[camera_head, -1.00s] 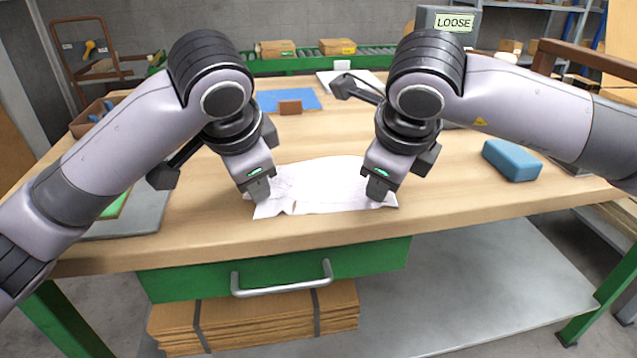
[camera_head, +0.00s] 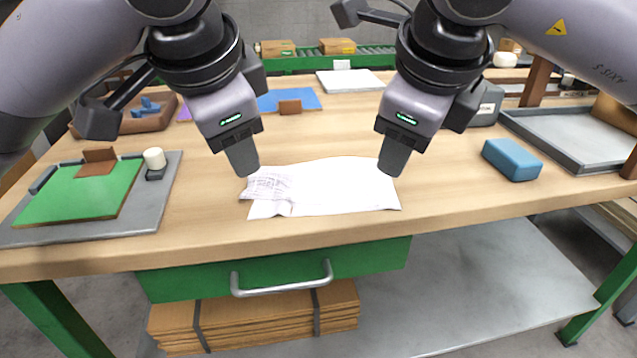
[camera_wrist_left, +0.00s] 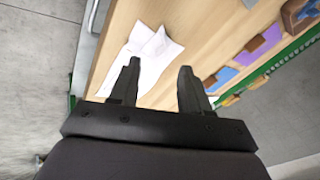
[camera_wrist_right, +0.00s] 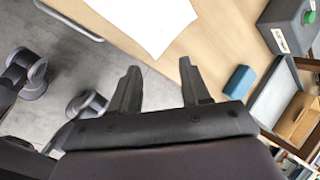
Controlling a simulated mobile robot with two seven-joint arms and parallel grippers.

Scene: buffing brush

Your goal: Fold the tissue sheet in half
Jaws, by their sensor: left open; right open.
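The white tissue sheet (camera_head: 335,188) lies near the table's front edge in the head view. Its left end is creased, with a small printed-looking flap (camera_head: 268,186) turned over there; most of the sheet is spread flat. It also shows in the left wrist view (camera_wrist_left: 150,58) and in the right wrist view (camera_wrist_right: 150,18). My left gripper (camera_head: 246,172) is raised above the sheet's left end, open and empty. My right gripper (camera_head: 390,172) is raised above the sheet's right end, open and empty. Neither gripper touches the sheet.
A grey board with a green pad (camera_head: 80,192) lies at the left. A blue block (camera_head: 512,160) sits to the right, before a grey tray (camera_head: 575,135). A brown block (camera_head: 290,107) stands on a blue sheet (camera_head: 270,98) behind. Bare wood surrounds the tissue.

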